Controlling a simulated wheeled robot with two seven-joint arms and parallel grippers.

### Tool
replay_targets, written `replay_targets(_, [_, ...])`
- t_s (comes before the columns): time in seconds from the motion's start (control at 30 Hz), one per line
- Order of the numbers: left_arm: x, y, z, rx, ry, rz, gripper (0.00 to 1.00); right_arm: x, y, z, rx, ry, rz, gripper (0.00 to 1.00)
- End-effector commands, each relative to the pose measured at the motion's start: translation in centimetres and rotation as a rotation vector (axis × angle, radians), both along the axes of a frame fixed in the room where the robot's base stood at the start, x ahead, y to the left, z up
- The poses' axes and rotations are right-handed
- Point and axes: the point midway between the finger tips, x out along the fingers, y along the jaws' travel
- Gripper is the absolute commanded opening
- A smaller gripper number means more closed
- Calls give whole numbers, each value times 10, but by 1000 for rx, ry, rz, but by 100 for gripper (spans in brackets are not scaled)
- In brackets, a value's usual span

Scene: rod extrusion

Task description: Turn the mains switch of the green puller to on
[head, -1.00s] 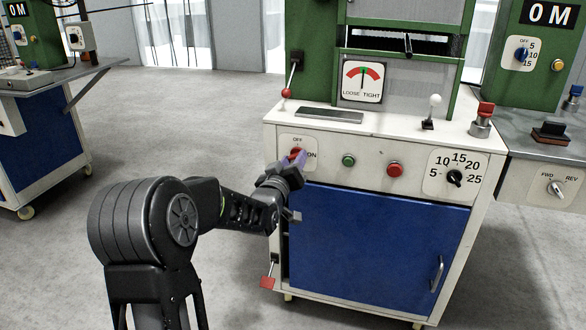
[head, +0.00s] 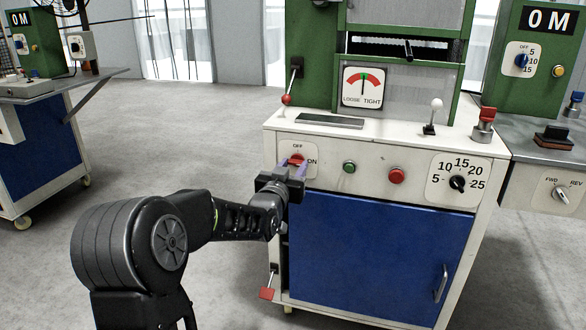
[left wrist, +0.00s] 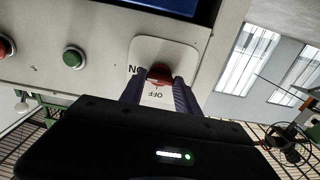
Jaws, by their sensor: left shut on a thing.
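The green puller (head: 325,55) stands ahead of me, with a white front panel above a blue door. Its mains switch (head: 296,160) is a red knob on a white plate marked OFF at the top and ON at the right. My left gripper (head: 296,166) is at the knob, its purple fingers on either side of it. In the left wrist view the red knob (left wrist: 159,74) sits between the two fingertips (left wrist: 160,84), and the gripper is shut on it. The fingers partly hide the knob, so I cannot tell exactly where it points. My right gripper is not in view.
On the same panel are a green button (head: 349,167), a red button (head: 396,176) and a black dial (head: 457,183) marked 5 to 25. A red-ended lever (head: 287,99) stands above the switch. Another machine (head: 545,60) adjoins at the right.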

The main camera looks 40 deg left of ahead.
Motion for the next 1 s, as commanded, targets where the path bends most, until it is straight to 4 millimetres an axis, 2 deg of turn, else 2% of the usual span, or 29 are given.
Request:
replay_targets(0.2, [0, 0, -1, 1, 3, 0, 0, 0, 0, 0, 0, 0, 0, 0])
replay_targets(0.23, [0, 0, -1, 1, 3, 0, 41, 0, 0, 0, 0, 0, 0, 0])
replay_targets(0.47, [0, 0, 0, 1, 1, 0, 59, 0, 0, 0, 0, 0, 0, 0])
replay_targets(0.77, [-2, 0, 0, 0, 0, 0, 60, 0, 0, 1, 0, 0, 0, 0])
replay_targets(0.87, [-8, -2, 2, -1, -1, 1, 60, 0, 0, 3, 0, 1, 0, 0])
replay_targets(1.0, [-25, -8, 2, -1, 0, 0, 60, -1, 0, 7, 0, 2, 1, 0])
